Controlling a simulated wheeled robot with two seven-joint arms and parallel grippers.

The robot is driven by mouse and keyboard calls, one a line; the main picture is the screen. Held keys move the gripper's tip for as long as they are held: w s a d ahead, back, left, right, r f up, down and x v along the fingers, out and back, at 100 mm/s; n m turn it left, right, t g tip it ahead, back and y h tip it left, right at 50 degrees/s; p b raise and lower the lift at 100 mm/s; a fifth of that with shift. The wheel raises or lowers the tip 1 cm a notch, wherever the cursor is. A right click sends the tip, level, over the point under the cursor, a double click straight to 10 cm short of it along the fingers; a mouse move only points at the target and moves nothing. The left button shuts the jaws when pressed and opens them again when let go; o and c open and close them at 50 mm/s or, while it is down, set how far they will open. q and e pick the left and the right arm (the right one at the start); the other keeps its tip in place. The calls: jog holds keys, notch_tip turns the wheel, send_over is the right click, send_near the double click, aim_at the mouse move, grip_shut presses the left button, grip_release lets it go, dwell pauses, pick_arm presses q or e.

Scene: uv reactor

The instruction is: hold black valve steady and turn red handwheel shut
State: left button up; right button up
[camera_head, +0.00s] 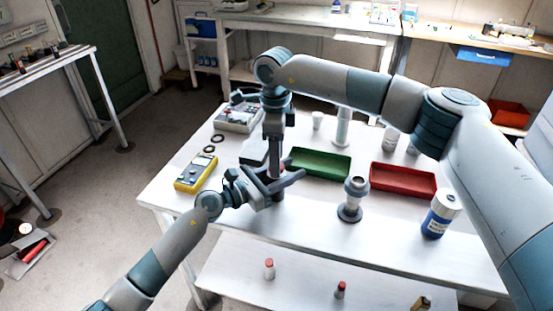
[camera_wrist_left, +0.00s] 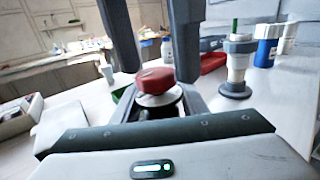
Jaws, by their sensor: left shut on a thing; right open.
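The red handwheel (camera_wrist_left: 155,80) shows in the left wrist view, on top of a pale round collar. The black valve (camera_wrist_left: 155,112) is a dark body below it, mostly hidden. My left gripper (camera_head: 286,181) reaches in low from the left, its fingers on either side of the valve, shut on it. My right gripper (camera_head: 276,170) points straight down from above. Its two dark fingers also show in the left wrist view (camera_wrist_left: 155,62), open, one on each side of the handwheel. In the head view the grippers hide nearly all of the valve and handwheel.
On the white table (camera_head: 300,220) are a yellow multimeter (camera_head: 196,172), a green tray (camera_head: 320,163), a red tray (camera_head: 403,180), a grey fitting (camera_head: 351,200) and a blue-and-white bottle (camera_head: 440,215). The front table surface is mostly clear. A shelf below holds small red-capped bottles.

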pick_arm(q)
jog(key=shift+f, duration=0.15)
pick_arm(e)
notch_tip(320, 180, up, 11)
jog(key=shift+a, duration=0.15)
jog(key=shift+r, duration=0.1)
pick_arm(q)
jog(key=o, duration=1.3)
pick_arm(e)
jog(key=shift+w, duration=0.1)
pick_arm(q)
jog(key=v, duration=1.2)
